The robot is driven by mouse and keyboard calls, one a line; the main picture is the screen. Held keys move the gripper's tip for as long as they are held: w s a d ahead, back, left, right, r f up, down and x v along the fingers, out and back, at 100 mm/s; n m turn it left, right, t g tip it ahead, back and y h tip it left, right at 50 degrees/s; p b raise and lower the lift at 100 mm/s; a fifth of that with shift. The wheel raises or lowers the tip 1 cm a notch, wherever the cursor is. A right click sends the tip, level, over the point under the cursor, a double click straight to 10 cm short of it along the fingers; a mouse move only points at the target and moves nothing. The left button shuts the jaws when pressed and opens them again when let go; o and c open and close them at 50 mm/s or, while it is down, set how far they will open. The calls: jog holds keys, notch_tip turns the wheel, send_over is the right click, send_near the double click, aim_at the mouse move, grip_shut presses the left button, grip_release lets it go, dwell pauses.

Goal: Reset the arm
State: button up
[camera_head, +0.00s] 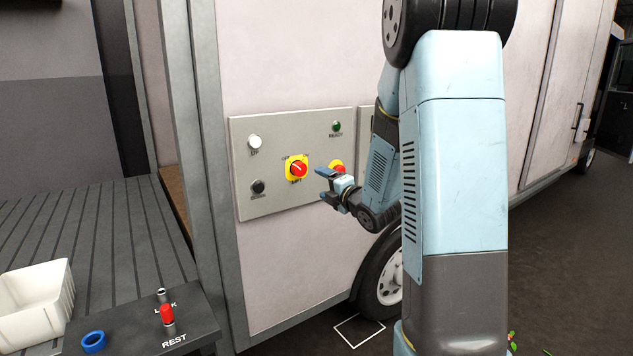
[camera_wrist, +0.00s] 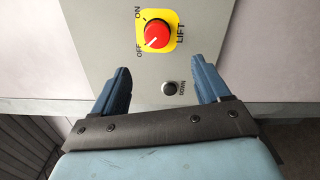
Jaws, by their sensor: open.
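My gripper (camera_head: 323,184) is in front of a grey control panel (camera_head: 275,206) on the side of a pale vehicle. In the wrist view my gripper (camera_wrist: 161,72) is open, with nothing between its dark blue fingers. Beyond the fingertips is a red LIFT knob (camera_wrist: 154,34) on a yellow plate marked OFF and ON. The black DOWN button (camera_wrist: 170,88) shows between the fingers. In the head view the LIFT knob (camera_head: 298,169) is left of my gripper. My arm is bent in front of the vehicle.
The panel also has a white button (camera_head: 255,142) and a green READY light (camera_head: 336,127). A wheel (camera_head: 385,275) is below the panel.

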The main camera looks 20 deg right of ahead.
jog(key=shift+s+d, duration=0.1)
jog(key=shift+s, duration=0.4)
jog(key=s+r+m+g+h, duration=0.55)
jog(key=s+m, duration=0.45)
jog(key=m, duration=0.2)
jog(key=s+a+m+g, duration=0.3)
jog(key=s+m, duration=0.2)
jog(key=s, duration=0.7)
jog(key=s+a+m+g, duration=0.3)
jog(key=s+m, duration=0.3)
jog(key=s, duration=0.6)
jog(key=shift+s+a+r+y, duration=0.15)
jog(key=shift+a+r+y, duration=0.1)
jog(key=shift+a+y, duration=0.25)
jog(key=shift+c, duration=0.4)
